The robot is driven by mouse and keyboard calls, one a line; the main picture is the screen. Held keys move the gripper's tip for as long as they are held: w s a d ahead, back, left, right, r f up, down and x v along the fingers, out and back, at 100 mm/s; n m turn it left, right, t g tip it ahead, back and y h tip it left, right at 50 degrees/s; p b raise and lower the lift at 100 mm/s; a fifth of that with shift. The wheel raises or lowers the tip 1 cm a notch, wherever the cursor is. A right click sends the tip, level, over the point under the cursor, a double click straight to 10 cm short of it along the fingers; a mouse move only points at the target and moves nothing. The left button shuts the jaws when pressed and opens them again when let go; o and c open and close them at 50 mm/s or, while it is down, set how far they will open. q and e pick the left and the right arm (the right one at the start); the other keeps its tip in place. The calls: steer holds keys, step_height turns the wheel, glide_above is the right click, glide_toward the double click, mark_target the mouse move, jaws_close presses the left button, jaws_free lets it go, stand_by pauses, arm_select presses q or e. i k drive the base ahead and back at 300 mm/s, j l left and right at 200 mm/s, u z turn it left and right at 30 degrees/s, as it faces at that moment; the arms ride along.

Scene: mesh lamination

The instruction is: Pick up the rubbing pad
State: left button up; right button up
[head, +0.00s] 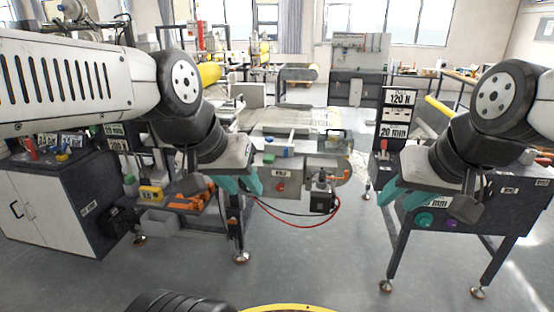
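My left gripper (241,185) hangs left of centre in the head view, its teal fingers spread apart with nothing seen between them. It is in front of the left side of the central work table (318,160). My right gripper (400,197) hangs at the right, in front of the right-hand stand. Its teal fingers also look apart and empty. I cannot tell for sure which thing is the rubbing pad.
A dark shelf unit at the left holds a yellow box (151,193) and orange tools (192,201). A small device (322,192) with red and black cables hangs at the table's front. The floor (310,258) in front is clear.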

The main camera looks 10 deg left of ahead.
mark_target(268, 159)
steer(key=i+j+z, duration=0.3)
steer(key=j, duration=0.35)
steer(key=i+j+z, duration=0.35)
steer(key=j, duration=0.4)
steer(key=i+j+z, duration=0.15)
steer(key=j, duration=0.25)
steer(key=i+j+z, duration=0.15)
steer(key=j, duration=0.25)
steer(key=j+z, duration=0.2)
steer(key=j, duration=0.2)
